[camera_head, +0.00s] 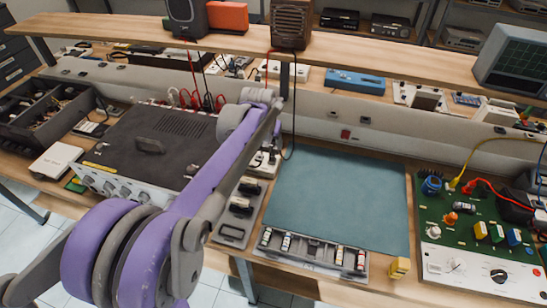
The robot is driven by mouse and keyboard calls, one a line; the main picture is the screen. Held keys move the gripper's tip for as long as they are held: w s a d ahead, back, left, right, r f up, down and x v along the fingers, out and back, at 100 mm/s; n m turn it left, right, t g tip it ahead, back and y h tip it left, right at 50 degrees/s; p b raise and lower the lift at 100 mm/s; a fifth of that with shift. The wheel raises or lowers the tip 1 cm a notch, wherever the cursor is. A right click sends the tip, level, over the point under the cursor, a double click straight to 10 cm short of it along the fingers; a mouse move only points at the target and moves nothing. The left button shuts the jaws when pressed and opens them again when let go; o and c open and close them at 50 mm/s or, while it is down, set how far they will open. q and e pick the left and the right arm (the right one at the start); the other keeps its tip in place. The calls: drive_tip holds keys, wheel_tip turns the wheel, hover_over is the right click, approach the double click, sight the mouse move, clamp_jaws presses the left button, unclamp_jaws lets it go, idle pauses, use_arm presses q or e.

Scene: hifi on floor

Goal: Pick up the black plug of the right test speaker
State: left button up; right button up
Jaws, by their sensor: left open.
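The right test speaker (291,24), brown with a slatted front, stands on the raised shelf. A red lead and a black lead (294,120) hang from it; the black one loops down behind the bench mat. I cannot make out its black plug clearly; the loop's lower end is near the far end of my arm. My purple left arm reaches from the lower left toward the back of the bench. My left gripper (275,103) is at its far end, below the speaker; its fingers are small and mostly hidden by the arm. My right gripper is not in view.
A teal mat (340,200) gives clear room in the middle. A dark-topped instrument (150,145) stands left and a green circuit board (480,235) right. The shelf (400,62) overhangs the back; another speaker (186,18) stands on it.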

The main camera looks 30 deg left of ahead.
sight(272, 153)
use_arm(q)
drive_tip(key=x, duration=0.8)
drive_tip(key=shift+f, duration=0.2)
clamp_jaws()
